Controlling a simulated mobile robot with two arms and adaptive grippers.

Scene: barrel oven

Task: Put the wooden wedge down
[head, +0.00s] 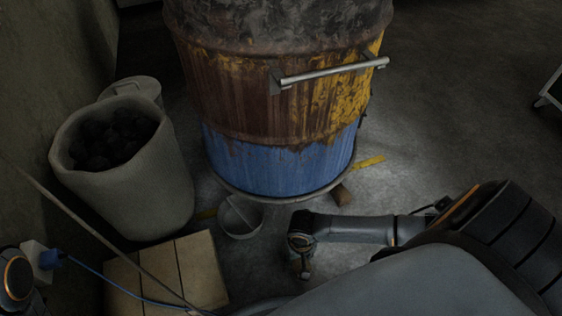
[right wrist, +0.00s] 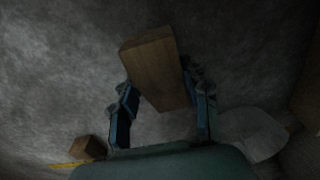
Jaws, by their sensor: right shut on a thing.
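The wooden wedge (right wrist: 158,72) is a brown block between the two fingers of my right gripper (right wrist: 163,112) in the right wrist view. The gripper is shut on it. In the head view my right gripper (head: 303,264) points down in front of the barrel, and the wedge is small and dark there. I cannot tell whether the wedge touches the floor. A second wooden block (head: 342,194) lies by the barrel's base; a block also shows at lower left in the right wrist view (right wrist: 90,147). My left gripper is not in view.
The rusty, blue-bottomed barrel (head: 280,165) has a metal handle (head: 333,72). A small metal pan (head: 240,218) sits at its base, and a yellow strip (head: 367,162) lies to the right. A bin of dark lumps (head: 140,195) and pale planks (head: 180,268) stand left.

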